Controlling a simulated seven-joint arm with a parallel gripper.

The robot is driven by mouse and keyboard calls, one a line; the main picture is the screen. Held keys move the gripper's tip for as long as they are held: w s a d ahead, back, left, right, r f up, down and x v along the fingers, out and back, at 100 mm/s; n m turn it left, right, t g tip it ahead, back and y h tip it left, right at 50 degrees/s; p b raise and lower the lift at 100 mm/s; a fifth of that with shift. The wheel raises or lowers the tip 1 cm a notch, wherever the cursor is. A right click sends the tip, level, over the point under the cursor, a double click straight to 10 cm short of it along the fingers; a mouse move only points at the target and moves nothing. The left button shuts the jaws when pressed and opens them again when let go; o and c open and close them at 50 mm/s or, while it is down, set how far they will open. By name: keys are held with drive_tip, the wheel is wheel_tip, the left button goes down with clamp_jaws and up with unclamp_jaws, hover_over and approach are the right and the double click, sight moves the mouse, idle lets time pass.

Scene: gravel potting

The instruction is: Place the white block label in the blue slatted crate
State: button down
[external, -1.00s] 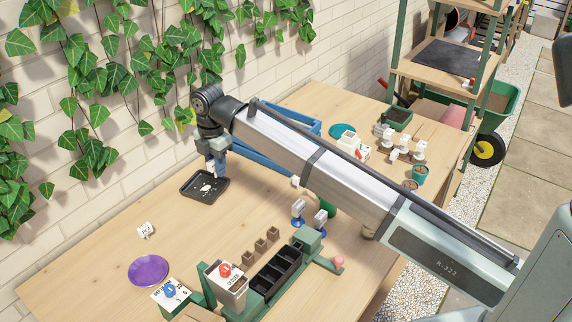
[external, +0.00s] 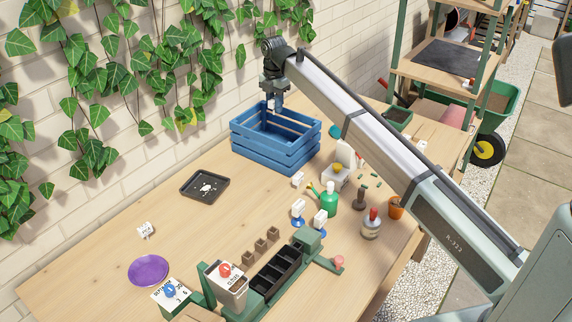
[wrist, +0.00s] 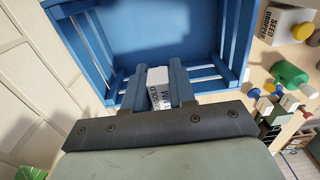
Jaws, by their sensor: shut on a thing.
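The blue slatted crate (external: 275,150) stands on the table near the brick wall, and its rim also shows in the wrist view (wrist: 232,40). My gripper (external: 275,104) is above the crate's opening, towards its wall side. In the wrist view my gripper (wrist: 158,78) is shut on the white block label (wrist: 157,92), which has dark lettering and sits between the two blue fingers. The crate's floor looks bare in the part that the wrist view shows. The label is mostly hidden by the fingers in the external view.
A black tray (external: 205,185) with white bits lies left of the crate. A purple saucer (external: 148,271) lies at front left. The table between tray and saucer is mostly clear.

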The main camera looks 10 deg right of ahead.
drive_tip(key=shift+w+d+f, duration=0.1)
drive_tip(key=shift+w+f, duration=0.05)
drive_tip(key=shift+f, duration=3.6)
drive_tip(key=shift+w+d+f, duration=0.1)
drive_tip(key=shift+f, duration=3.65)
drive_tip(key=c, duration=0.9)
unclamp_jaws()
drive_tip(key=shift+f, duration=0.1)
drive_tip(key=shift+c, duration=0.2)
wheel_tip(320, 180, up, 12)
